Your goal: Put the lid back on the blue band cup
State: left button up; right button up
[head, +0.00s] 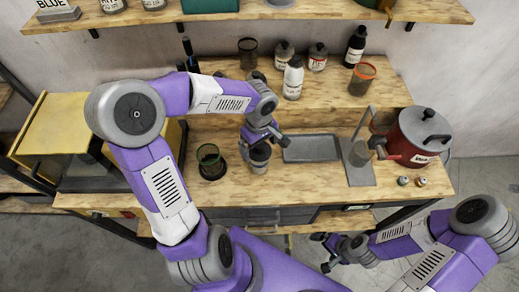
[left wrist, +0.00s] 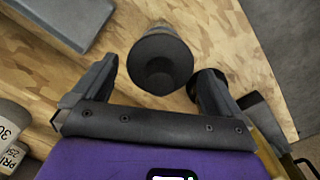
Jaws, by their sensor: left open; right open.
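A grey cup (head: 259,160) stands on the wooden counter, below my left gripper (head: 264,136). The left wrist view shows a dark grey cup (left wrist: 160,62) between and just beyond the open, empty fingers (left wrist: 155,78); no contact is clear. I cannot make out a blue band or a separate lid. A dark cup with a green band (head: 209,155) stands to the left on a dark round base. A cup with an orange band (head: 362,77) and a dark cup (head: 247,52) stand on the raised shelf. My right gripper (head: 323,250) is open and empty, in front of the counter.
A grey tray (head: 311,148) lies right of the grey cup. Further right are a grey stand (head: 361,172), a red pot (head: 411,140) and small jars (head: 403,181). Bottles (head: 293,78) line the shelf behind. A yellow box (head: 60,125) stands left. A sign (head: 52,4) reads BLUE.

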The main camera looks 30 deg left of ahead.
dwell(0.3)
pick_arm(q)
jog(key=c, duration=0.9)
notch_tip(320, 180, up, 10)
jog(key=shift+p, duration=0.7)
